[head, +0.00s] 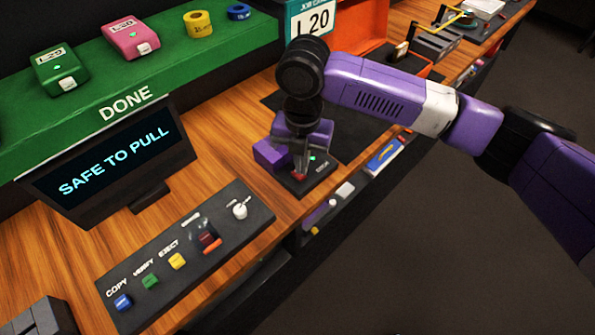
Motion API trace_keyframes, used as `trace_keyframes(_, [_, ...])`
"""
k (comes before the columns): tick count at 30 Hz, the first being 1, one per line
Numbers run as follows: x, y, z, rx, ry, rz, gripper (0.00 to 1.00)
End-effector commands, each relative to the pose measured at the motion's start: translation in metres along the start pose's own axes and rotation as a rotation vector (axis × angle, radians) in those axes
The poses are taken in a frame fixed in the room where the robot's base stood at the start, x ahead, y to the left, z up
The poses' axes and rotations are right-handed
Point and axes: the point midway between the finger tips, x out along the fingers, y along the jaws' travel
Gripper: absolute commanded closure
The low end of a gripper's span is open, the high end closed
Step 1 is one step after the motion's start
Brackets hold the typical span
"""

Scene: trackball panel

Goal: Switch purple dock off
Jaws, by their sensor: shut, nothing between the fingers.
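The gripper and wrist hide part of the dock. A screen (115,165) reads "SAFE TO PULL".
A button panel (225,255) with blue, green, yellow and red controls and a white knob lies at the front left. A green "DONE" shelf (190,70) holds green and pink devices and yellow and blue rolls. An orange bin (357,62) and an "L20" sign (311,22) stand behind my arm.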

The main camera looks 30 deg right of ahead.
Motion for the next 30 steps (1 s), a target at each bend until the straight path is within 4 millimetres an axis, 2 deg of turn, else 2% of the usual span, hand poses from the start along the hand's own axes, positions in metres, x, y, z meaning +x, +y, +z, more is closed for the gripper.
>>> trace_keyframes(30, [0.012, 0.0, 0.0, 0.0, 0.0, 0.0, 1.0])
